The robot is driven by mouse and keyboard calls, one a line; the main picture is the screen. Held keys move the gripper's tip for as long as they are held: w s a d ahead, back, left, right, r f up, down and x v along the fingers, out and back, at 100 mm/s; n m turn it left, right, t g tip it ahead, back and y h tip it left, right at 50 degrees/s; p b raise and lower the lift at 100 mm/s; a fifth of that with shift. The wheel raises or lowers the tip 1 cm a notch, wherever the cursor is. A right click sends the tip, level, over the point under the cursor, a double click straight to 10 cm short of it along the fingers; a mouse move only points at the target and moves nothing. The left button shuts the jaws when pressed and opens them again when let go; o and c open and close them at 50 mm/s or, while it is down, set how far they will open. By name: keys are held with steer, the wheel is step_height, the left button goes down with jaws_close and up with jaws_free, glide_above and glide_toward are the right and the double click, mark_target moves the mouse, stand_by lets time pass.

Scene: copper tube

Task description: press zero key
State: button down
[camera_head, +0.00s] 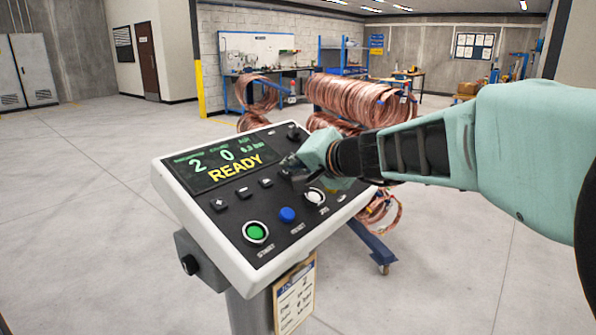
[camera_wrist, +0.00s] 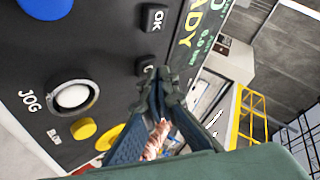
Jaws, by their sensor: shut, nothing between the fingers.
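The control panel (camera_head: 165,178) is tilted on its post. Its screen (camera_head: 222,163) reads 2, 0 and READY. In the wrist view, the OK key (camera_wrist: 153,18) is a dark square key, and another dark key (camera_wrist: 145,66) lies beside it in the row. My fingertips are right at that key and hide part of it; its marking is not clearly readable, and I cannot tell whether they touch. My gripper (camera_head: 290,163) is shut and empty over the panel's right part; it also shows in the wrist view (camera_wrist: 161,82).
The plus key (camera_head: 217,204), minus key (camera_head: 243,194), green START button (camera_head: 256,232), blue RESET button (camera_head: 287,214) and white JOG button (camera_head: 315,196) are close by. A clipboard (camera_head: 296,297) hangs below. Copper coils (camera_head: 360,97) stand behind. The floor at left is clear.

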steer(key=shift+s+d+r, duration=0.1)
steer(key=shift+d+r, duration=0.05)
steer(key=shift+r, duration=0.25)
steer(key=shift+r, duration=0.1)
steer(key=shift+s+d+r+p, duration=0.25)
steer(key=shift+r+p, duration=0.25)
steer(key=shift+r, duration=0.3)
steer(key=shift+s+d+r+p, duration=0.2)
steer(key=shift+r+p, duration=0.3)
steer(key=shift+r, duration=0.25)
steer(key=shift+s+d+r+p, duration=0.25)
steer(key=shift+r+p, duration=0.25)
steer(key=shift+r, duration=0.3)
steer(key=shift+w+a+f+b, duration=0.15)
steer(key=shift+f+b, duration=0.15)
steer(key=shift+f, duration=0.2)
steer(key=shift+w+a+f+b, duration=0.15)
steer(key=shift+f+b, duration=0.15)
steer(key=shift+f, duration=0.15)
steer(key=shift+a+r+p, duration=0.1)
steer(key=shift+r+p, duration=0.25)
steer(key=shift+p, duration=0.15)
steer(key=p, duration=0.3)
steer(key=shift+s+d+r, duration=0.1)
steer(key=shift+d+r, duration=0.15)
steer(key=shift+r, duration=0.1)
